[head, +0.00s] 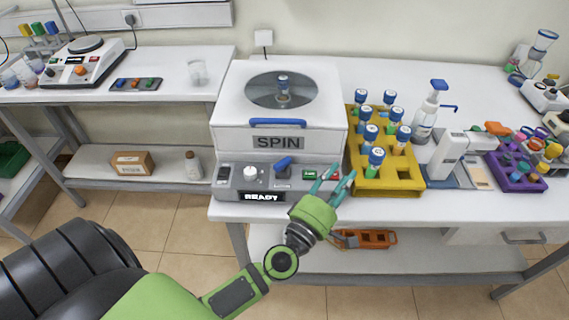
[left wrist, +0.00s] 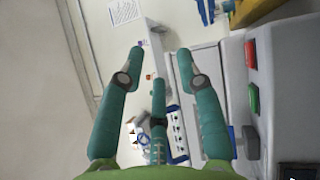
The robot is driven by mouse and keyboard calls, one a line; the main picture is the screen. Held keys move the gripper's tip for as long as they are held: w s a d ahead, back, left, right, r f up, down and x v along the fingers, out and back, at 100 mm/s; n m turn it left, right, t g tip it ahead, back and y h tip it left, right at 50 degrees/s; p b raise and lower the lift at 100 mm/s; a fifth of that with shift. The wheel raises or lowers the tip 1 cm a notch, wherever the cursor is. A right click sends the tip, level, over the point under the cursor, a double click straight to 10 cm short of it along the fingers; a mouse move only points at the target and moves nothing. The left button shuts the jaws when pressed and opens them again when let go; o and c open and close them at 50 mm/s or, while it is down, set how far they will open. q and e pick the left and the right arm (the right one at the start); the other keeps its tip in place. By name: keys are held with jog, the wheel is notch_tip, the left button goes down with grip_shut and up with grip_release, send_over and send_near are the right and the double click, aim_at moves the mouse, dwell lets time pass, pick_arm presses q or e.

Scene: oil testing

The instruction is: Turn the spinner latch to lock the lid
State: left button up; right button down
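The spinner (head: 229,140) is a white box on the bench, with a round window in its lid (head: 322,78) and a blue handle (head: 277,122) at the lid's front. The lid looks down. The blue latch (head: 283,163) sits on the grey front panel below the SPIN label, tilted up to the right. My left gripper (head: 335,181) is just right of the latch, in front of the green and red buttons, apart from the latch. Its teal fingers are spread and empty, also in the left wrist view (left wrist: 158,62). My right gripper is not in view.
The display (head: 264,197) reads READY. A white knob (head: 250,173) is left of the latch. A yellow rack (head: 386,184) of blue-capped tubes stands close to the spinner's right. A pump bottle (head: 424,118) and a purple rack (head: 516,178) are farther right.

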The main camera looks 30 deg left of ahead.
pick_arm(q)
jog(key=r+y, duration=0.1)
jog(key=y, duration=0.1)
jog(key=n+g+y, duration=0.9)
jog(key=n+y, duration=0.1)
jog(key=y, duration=0.3)
send_near(284, 165)
jog(key=shift+w+a, duration=0.5)
jog(key=shift+w, duration=0.25)
jog(key=shift+s+a, duration=0.1)
jog(key=shift+a, duration=0.1)
jog(key=p+x, duration=0.2)
jog(key=x, duration=0.3)
jog(key=shift+a+p, duration=0.3)
jog(key=shift+a, duration=0.05)
jog(key=shift+w+a, duration=0.4)
jog(key=shift+w, duration=0.05)
grip_shut()
